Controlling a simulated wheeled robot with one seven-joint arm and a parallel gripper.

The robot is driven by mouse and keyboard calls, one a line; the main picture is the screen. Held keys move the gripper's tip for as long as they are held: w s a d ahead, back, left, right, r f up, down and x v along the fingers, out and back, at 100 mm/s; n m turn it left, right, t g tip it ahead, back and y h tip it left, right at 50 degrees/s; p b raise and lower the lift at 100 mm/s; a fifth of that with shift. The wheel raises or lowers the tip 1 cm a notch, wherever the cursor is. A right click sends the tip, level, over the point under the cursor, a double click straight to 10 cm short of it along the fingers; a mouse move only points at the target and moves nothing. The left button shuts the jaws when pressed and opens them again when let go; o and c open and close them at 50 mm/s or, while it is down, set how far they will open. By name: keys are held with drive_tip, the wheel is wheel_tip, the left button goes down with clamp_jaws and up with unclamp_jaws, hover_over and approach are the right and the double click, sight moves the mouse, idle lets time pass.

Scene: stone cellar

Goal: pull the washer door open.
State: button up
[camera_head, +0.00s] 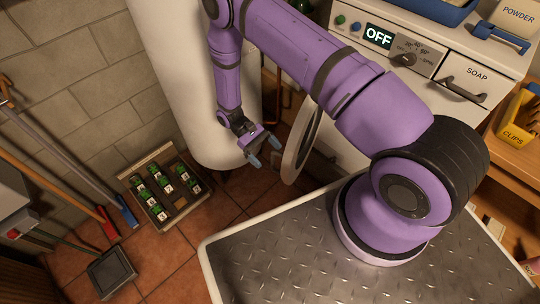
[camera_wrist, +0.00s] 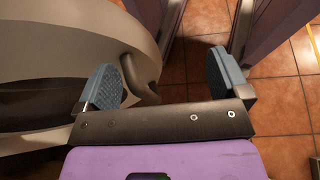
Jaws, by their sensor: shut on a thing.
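The washer door (camera_head: 302,140) is a round, pale ring with a dark inside. In the head view it is swung out from the white washer front (camera_head: 345,118) and seen nearly edge-on. My gripper (camera_head: 265,150) is at the left side of the door, low above the floor. In the wrist view the door fills the left, with its dark curved handle (camera_wrist: 147,72) beside the left blue fingertip. My gripper (camera_wrist: 165,82) has its fingers well apart around part of the handle. The right fingertip shows a gap from it. The washer opening is hidden behind my arm and the door.
A white cylindrical tank (camera_head: 185,80) stands left of the washer. A crate of green bottles (camera_head: 180,210) is on the tiled floor. Long-handled tools (camera_head: 60,170) lean at the left wall. A wooden shelf with a yellow clips bin (camera_head: 515,125) is at the right.

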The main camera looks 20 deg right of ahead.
drive_tip(key=shift+w+a+r, duration=0.3)
drive_tip(key=shift+w+a, duration=0.2)
drive_tip(key=shift+a, duration=0.15)
drive_tip(key=shift+c, duration=0.3)
drive_tip(key=shift+w+a+r, duration=0.15)
drive_tip(key=shift+w+a, duration=0.15)
drive_tip(key=shift+w, duration=0.05)
drive_tip(key=c, duration=0.5)
drive_tip(key=shift+v, duration=2.55)
